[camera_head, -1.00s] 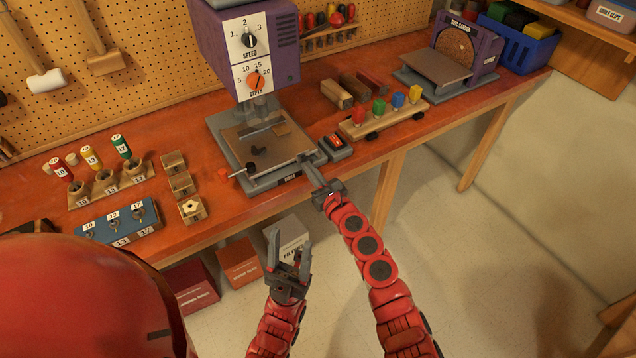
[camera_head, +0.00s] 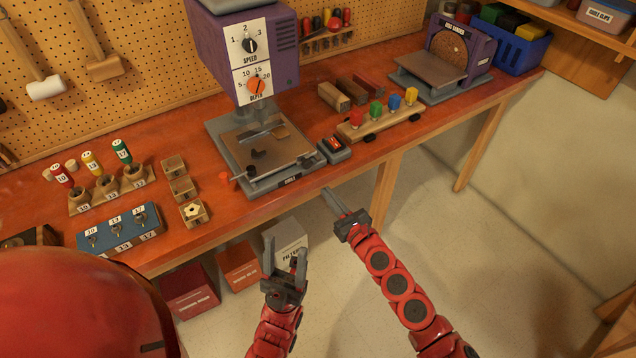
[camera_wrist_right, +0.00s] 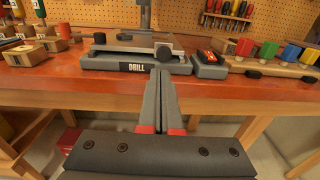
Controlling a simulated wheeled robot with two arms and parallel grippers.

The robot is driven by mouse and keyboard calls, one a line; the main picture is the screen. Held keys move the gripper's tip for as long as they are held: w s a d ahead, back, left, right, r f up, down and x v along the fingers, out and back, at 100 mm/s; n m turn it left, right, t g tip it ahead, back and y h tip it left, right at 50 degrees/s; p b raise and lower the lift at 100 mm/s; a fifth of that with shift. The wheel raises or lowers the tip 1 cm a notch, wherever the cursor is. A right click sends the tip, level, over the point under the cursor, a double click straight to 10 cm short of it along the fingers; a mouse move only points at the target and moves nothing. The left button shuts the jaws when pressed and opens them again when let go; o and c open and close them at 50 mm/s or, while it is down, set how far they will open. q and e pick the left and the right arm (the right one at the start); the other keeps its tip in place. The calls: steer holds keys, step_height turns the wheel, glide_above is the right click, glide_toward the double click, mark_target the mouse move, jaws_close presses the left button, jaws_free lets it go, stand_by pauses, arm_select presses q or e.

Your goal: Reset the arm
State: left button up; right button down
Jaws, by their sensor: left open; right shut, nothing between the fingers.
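My right gripper (camera_head: 335,203) is shut and empty, just in front of the bench's front edge, below the drill press base. Its closed fingers (camera_wrist_right: 162,100) also show in the right wrist view, pointing toward the drill base. My left gripper (camera_head: 284,262) is open and empty, its fingers pointing up, in front of the bench and lower in the head view. The drill press (camera_head: 245,60) is purple with a speed knob and an orange depth knob. Its grey base (camera_head: 268,182) also shows in the right wrist view (camera_wrist_right: 98,62).
A toy train-like block holder (camera_head: 381,120) and a disc sander (camera_head: 452,60) stand further right. A blue key block (camera_head: 120,229) is at left. Boxes (camera_head: 238,265) sit below the bench.

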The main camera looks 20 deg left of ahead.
steer(key=v, duration=0.4)
steer(key=shift+s+d, duration=0.1)
steer(key=shift+s, duration=0.05)
